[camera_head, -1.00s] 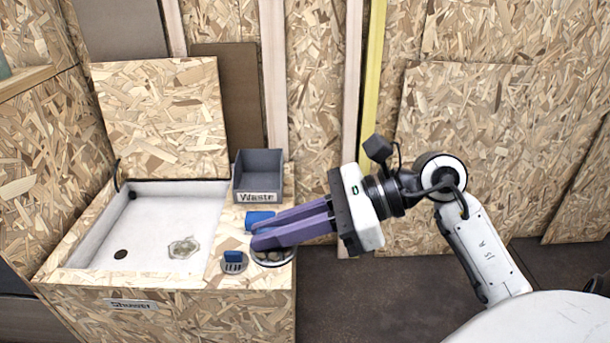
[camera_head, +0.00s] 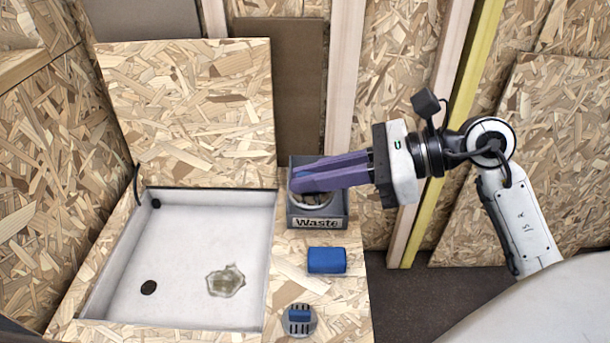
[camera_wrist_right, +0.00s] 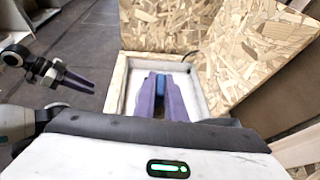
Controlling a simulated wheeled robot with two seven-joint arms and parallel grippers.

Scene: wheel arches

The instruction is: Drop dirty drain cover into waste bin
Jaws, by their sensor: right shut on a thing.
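The waste bin (camera_head: 318,224), a grey open box with a "Waste" label, stands at the back right of the shower unit. My right gripper (camera_head: 300,182) has purple fingers shut on the dirty drain cover (camera_head: 312,204), over the bin's opening. The cover's round rim shows below the fingers; the rest is mostly hidden. Blue, likely the cover's handle, shows between the fingers in the right wrist view (camera_wrist_right: 160,82). My left gripper (camera_wrist_right: 78,82) shows only in the right wrist view, at left, fingers apart and empty, away from the unit.
The white shower tray (camera_head: 190,250) has a dark drain hole (camera_head: 149,288) and a greyish stain (camera_head: 226,281). A blue block (camera_head: 326,261) and another round drain cover (camera_head: 299,320) with a blue handle lie on the wooden ledge. A wood-chip panel (camera_head: 185,110) stands behind.

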